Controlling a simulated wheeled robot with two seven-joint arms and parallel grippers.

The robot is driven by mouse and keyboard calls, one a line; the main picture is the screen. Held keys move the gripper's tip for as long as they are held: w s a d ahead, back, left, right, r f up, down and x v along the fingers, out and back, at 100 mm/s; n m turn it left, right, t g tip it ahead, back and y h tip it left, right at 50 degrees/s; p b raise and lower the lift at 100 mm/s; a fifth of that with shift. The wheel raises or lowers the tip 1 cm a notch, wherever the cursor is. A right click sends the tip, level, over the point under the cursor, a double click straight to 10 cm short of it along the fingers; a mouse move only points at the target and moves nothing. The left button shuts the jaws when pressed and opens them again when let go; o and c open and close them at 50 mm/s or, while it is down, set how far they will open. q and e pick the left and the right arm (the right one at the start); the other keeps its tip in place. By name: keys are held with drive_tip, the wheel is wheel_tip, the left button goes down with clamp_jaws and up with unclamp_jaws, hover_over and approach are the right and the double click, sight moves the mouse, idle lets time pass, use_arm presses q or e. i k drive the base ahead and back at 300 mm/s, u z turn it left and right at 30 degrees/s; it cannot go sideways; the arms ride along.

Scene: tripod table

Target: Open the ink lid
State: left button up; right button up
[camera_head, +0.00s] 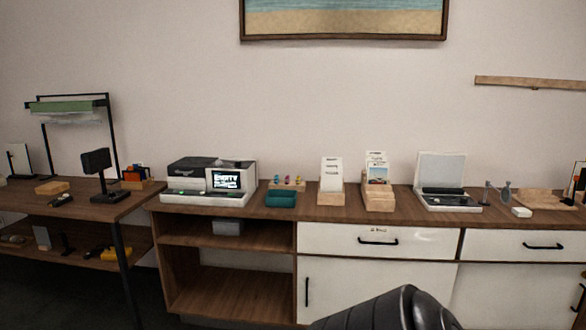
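A white and dark grey printer (180,197) stands on the left end of the wooden cabinet top. Its small tilted screen (227,179) shows large text that seems to read "EMPTY". The printer's dark top (190,165) looks closed; I cannot tell which part of it is the ink lid. Small coloured items (287,180), possibly ink bottles, stand in a wooden holder just right of the printer, behind a teal tray (281,199). Neither gripper is in view. Only a dark rounded part of my own body shows at the bottom edge.
Card stands (331,198) and a white device with a raised lid (448,203) stand farther right on the cabinet (400,213). A separate table (100,211) on the left holds a black stand (103,183). Open shelves lie below the printer.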

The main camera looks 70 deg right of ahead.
sight(195, 167)
drive_tip(key=z, duration=1)
drive_tip(key=i, duration=2)
drive_tip(key=z, duration=0.35)
drive_tip(key=i, duration=1.5)
drive_tip(key=z, duration=0.75)
